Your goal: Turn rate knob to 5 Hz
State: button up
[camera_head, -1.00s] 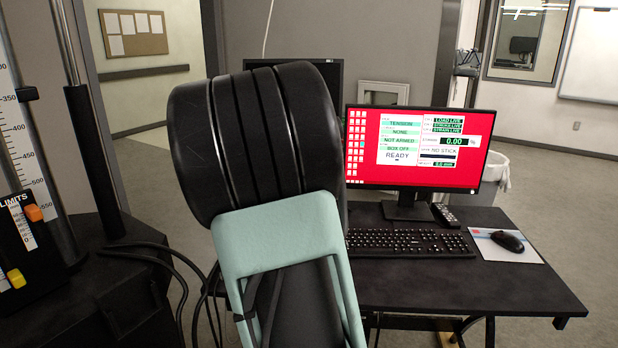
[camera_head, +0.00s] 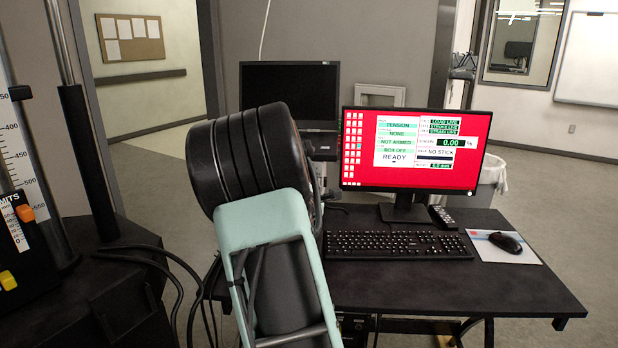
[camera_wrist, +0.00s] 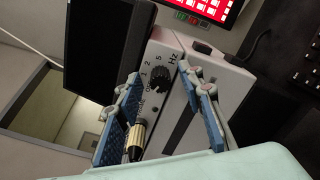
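The rate knob (camera_wrist: 159,78) is a round black knob on a pale control box (camera_wrist: 178,55) in the wrist view. Printed marks around it include 1, 2 and 5, with "Hz" beside them. I cannot clearly tell which mark its pointer faces. My gripper (camera_wrist: 161,76) is open, with one blue-padded finger on each side of the knob. The fingertips look apart from it, but the depth is hard to judge. A brass-and-black cylindrical part (camera_wrist: 137,138) stands below the knob, close to the left finger. In the head view my arm hides the knob and fingers.
A dark screen (camera_head: 289,92) stands behind my arm. A red-screened monitor (camera_head: 412,152), keyboard (camera_head: 397,244) and mouse (camera_head: 505,242) are on the black desk (camera_head: 450,290). A test frame with orange and yellow limit markers and loose cables stands at left.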

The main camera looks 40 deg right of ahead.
grip_shut()
dwell(0.3)
